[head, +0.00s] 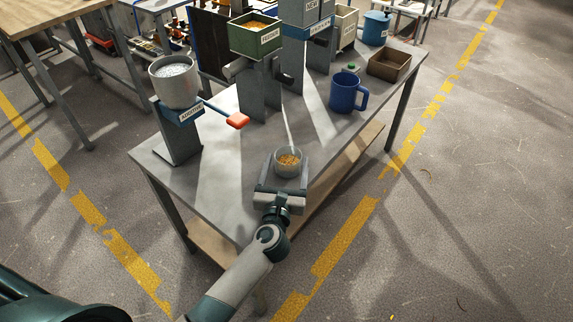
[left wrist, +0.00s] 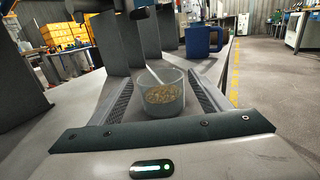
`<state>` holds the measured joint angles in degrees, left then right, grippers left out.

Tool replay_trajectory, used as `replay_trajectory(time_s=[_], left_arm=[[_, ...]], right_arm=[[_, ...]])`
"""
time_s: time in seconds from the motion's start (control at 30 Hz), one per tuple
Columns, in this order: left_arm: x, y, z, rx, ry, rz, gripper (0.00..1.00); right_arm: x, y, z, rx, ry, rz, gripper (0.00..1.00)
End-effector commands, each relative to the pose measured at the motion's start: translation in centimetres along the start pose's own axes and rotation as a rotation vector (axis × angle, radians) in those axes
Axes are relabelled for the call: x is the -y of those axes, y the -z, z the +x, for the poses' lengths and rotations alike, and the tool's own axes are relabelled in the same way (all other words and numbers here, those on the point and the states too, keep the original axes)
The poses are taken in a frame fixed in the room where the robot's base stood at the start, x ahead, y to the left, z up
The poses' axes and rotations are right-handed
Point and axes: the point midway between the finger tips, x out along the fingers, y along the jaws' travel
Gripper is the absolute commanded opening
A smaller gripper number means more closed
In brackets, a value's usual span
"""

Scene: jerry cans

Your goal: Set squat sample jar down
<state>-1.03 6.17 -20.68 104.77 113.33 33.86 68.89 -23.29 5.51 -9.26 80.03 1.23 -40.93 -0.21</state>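The squat sample jar (head: 289,166) is a short clear cup with tan grains inside, upright at the table's near edge. In the left wrist view the jar (left wrist: 163,102) stands between my left gripper's two fingers. A thin pale rod (left wrist: 154,75) slants up from its rim. My left gripper (head: 287,172) lies low over the table edge, fingers on either side of the jar. The fingers (left wrist: 163,97) look spread, with a gap to the jar's lower sides. Contact at the rim is hard to tell. My right gripper is not in view.
On the grey table (head: 222,180), a stand with a grey pot (head: 174,88) and red-tipped handle (head: 238,121) is at left. A green bin (head: 256,38) stands behind. A blue mug (head: 345,93) and brown tray (head: 389,65) are at right. Table left of the jar is clear.

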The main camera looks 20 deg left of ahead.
Motion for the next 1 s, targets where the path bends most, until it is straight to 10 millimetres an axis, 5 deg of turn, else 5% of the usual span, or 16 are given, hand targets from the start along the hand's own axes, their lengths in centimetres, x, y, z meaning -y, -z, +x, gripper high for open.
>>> replay_trajectory(time_s=[0.5,1.0], left_arm=[[0.0,-0.5,0.0,0.0,0.001,0.001,0.81],[0.0,-0.1,-7.7,-0.002,0.0,-0.001,0.81]], right_arm=[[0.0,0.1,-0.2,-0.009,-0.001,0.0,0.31],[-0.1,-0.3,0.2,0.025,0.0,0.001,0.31]])
